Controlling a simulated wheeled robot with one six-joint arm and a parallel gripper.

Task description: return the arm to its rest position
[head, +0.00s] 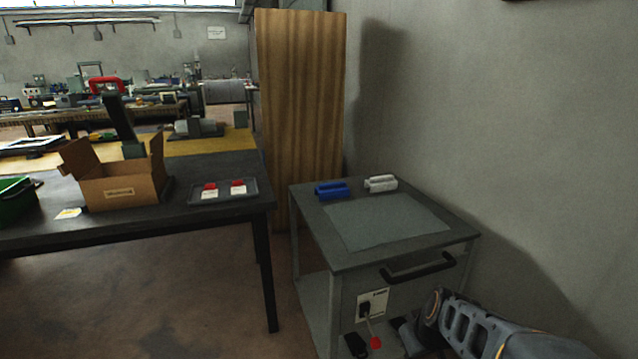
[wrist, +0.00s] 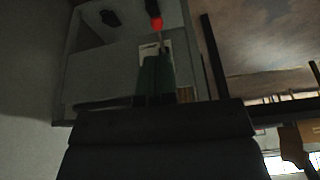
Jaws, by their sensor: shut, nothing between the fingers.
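My arm reaches in from the lower right of the head view, beside the front of a grey cart (head: 338,300). My gripper (head: 403,328) is small and dark there, in front of the cart and below its black handle (head: 418,267). In the wrist view my gripper (wrist: 155,72) shows as greenish fingers close together, shut and empty. Beyond them are a white panel (wrist: 146,47) and a red-tipped part (wrist: 157,23). I cannot tell whether the fingers touch the cart.
On the cart top lie a blue part (head: 332,190), a light grey part (head: 381,183) and a grey mat (head: 386,222). A bare wall (head: 540,130) stands close on the right. A dark table (head: 130,225) at left holds an open cardboard box (head: 120,193) and a tray (head: 250,196).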

